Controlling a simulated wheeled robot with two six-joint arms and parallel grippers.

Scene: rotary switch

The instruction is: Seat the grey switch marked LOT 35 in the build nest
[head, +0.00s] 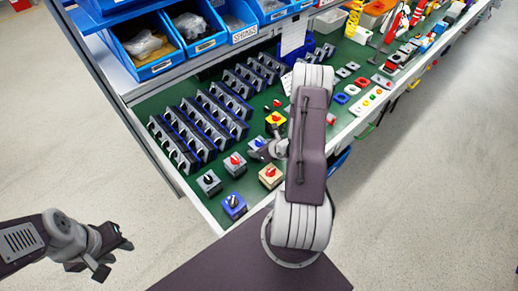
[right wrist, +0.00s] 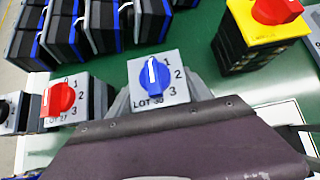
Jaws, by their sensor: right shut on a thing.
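A grey switch (right wrist: 158,80) with a blue knob shows in the right wrist view; its label starts LOT 3 and the last digit is hard to read. Its knob points up, away from the 1, 2 and 3. My right gripper (head: 262,152) is shut on this switch, above the green bench; the arm hides much of it in the head view. My left gripper (head: 112,250) is open and empty, off the bench at lower left. I cannot make out the build nest; it may be behind my right arm.
A grey LOT 27 switch (right wrist: 62,101) with a red knob is left of the held one. A yellow-topped switch (head: 275,118), a tan switch (head: 270,175) and a blue switch (head: 234,206) stand nearby. Racks of dark parts (head: 212,118) and blue bins (head: 150,45) line the back.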

